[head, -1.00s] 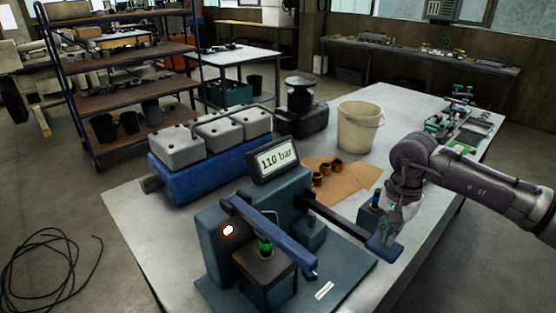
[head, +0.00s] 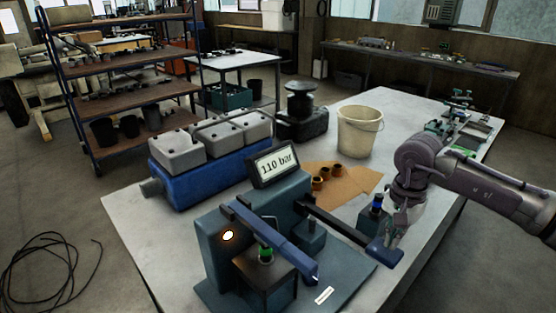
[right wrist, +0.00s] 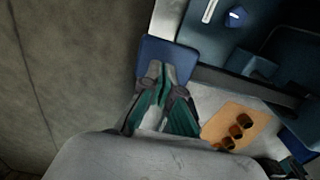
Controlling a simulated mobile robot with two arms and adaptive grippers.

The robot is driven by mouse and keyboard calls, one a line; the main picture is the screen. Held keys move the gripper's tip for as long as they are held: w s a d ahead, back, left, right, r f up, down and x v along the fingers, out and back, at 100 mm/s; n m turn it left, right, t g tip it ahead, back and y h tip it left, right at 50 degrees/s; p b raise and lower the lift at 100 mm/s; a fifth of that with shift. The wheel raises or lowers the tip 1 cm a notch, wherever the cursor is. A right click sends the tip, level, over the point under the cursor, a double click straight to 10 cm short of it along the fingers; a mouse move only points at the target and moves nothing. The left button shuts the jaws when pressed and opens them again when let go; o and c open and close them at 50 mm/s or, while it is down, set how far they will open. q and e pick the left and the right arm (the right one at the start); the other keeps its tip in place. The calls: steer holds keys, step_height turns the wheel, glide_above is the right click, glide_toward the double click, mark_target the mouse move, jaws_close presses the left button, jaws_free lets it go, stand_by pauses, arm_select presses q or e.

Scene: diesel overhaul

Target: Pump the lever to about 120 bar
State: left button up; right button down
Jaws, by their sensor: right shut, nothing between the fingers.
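The pump stand (head: 208,245) is a dark blue-grey tester on the table, with a tilted display (head: 275,164) reading 110 bar. Its lever (head: 338,226) is a dark bar running toward the right front, ending in a blue paddle (head: 384,254). My right gripper (head: 392,240) is at the paddle, fingers pointing down. In the right wrist view the shut, empty fingertips (right wrist: 161,72) overlap the blue paddle (right wrist: 165,48). I cannot tell if they touch it. My left gripper is not in view.
Brown cardboard (head: 347,178) with several copper-coloured parts, a cream bucket (head: 359,132) and a blue engine block (head: 215,175) stand behind. The table's right edge is close to my right arm.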

steer(key=shift+r, duration=0.15)
steer(key=shift+r+p, duration=0.95)
steer(key=shift+r, duration=1.05)
steer(key=shift+d+f, duration=0.1)
